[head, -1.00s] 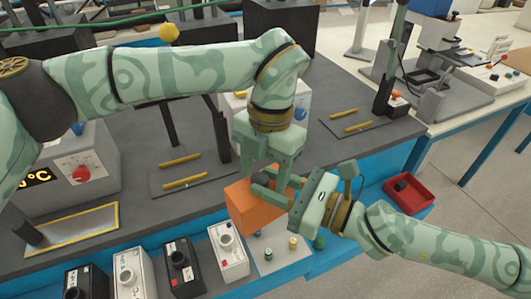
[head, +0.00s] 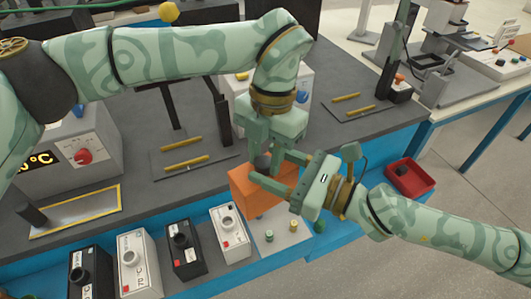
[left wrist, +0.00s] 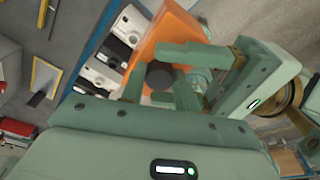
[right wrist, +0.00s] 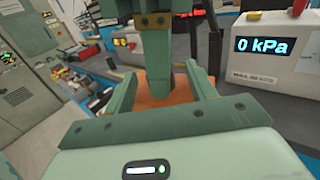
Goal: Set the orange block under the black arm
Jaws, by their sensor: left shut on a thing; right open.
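The orange block (head: 258,190) has a dark round knob (head: 263,162) on top and hangs above the bench's front edge. My left gripper (head: 265,155) points down and is shut on the block by its knob. The knob also shows between its fingers in the left wrist view (left wrist: 160,75). My right gripper (head: 268,168) reaches in from the right and is open, its fingers spread on either side of the knob. In the right wrist view the block (right wrist: 165,92) is partly hidden by the left gripper's fingers. A black arm (head: 220,115) stands behind a grey plate.
The grey plate (head: 165,158) carries yellow rods. A second plate (head: 372,113) lies at the right by another black post (head: 395,62). Black and white battery boxes (head: 138,262) line the front. A red tray (head: 424,183) is at the right.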

